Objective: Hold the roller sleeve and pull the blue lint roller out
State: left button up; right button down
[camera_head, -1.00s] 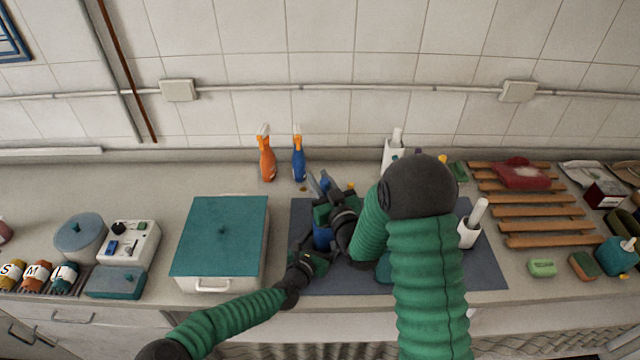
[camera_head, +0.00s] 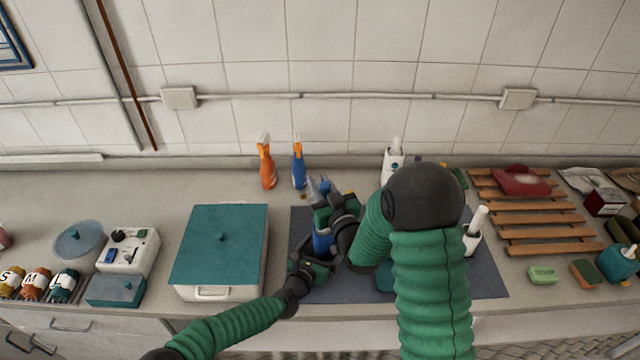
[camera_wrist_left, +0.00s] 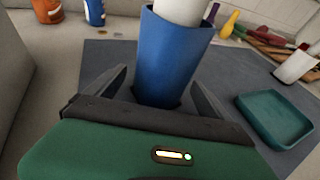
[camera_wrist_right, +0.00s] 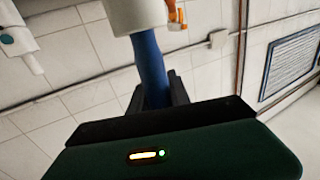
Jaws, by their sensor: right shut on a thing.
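The blue sleeve (camera_head: 322,243) stands on the dark mat, and in the left wrist view the sleeve (camera_wrist_left: 172,55) has the white roller (camera_wrist_left: 182,10) in its mouth. My left gripper (camera_head: 312,266) has one finger on each side of the sleeve low down, with a gap visible on the left side; its fingers look open. My right gripper (camera_head: 328,208) is above the sleeve, shut on the blue handle (camera_wrist_right: 150,65) of the lint roller. In the right wrist view, the white roller (camera_wrist_right: 136,14) is at the top. My right arm hides part of the mat.
A teal-lidded box (camera_head: 220,245) stands left of the mat (camera_head: 470,280). An orange spray bottle (camera_head: 266,168) and a blue one (camera_head: 299,168) stand behind. A teal dish (camera_wrist_left: 272,118) and a white holder with a brush (camera_head: 472,235) are to the right.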

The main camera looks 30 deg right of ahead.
pick_arm(q)
jog(key=shift+o, duration=0.4)
jog(key=shift+s+a+r, duration=0.15)
jog(key=shift+s+a, duration=0.1)
jog(key=shift+a, duration=0.2)
jog(key=v, duration=1)
jog(key=shift+s+a+r, duration=0.15)
jog(key=shift+s+a, duration=0.1)
jog(key=shift+a, duration=0.05)
jog(key=shift+d+r+p, duration=0.1)
jog(key=shift+r+p, duration=0.75)
jog(key=shift+p, duration=0.05)
pick_arm(e)
jog(key=shift+d+r, duration=0.1)
jog(key=shift+r, duration=1.25)
pick_arm(q)
jog(key=shift+r+p, duration=0.95)
pick_arm(e)
notch_tip(320, 180, up, 4)
jog(key=shift+f, duration=0.25)
